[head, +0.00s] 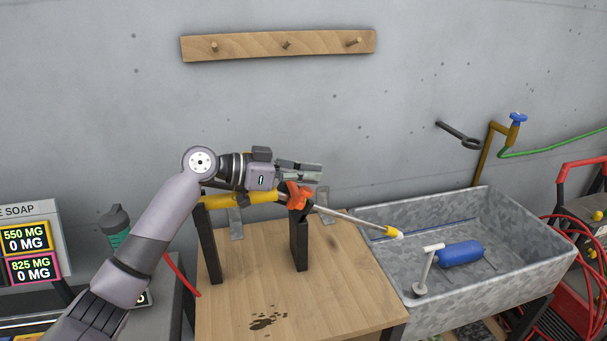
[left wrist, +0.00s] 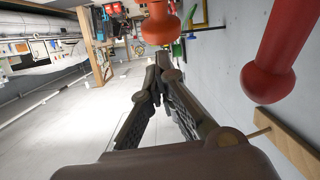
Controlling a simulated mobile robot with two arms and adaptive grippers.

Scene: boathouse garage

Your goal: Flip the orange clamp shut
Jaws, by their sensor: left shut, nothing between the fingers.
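The orange clamp (head: 297,196) sits on top of the right black post (head: 299,243), around or against a yellow-handled lance (head: 255,197) with a silver tube. Part of the clamp is behind or just under my left gripper (head: 318,172), and I cannot tell how far its lever is swung. My left gripper is shut and empty just above the clamp. In the left wrist view its fingers (left wrist: 156,82) meet at the tips. Two rounded orange-red parts (left wrist: 160,25) (left wrist: 283,55) show close to them; touching or apart is unclear. My right gripper is out of view.
The posts stand on a wooden table (head: 245,305). A metal trough (head: 480,295) at the right holds a blue cylinder (head: 461,253); the lance's tip reaches over it. A wooden peg rail (head: 280,45) is on the wall.

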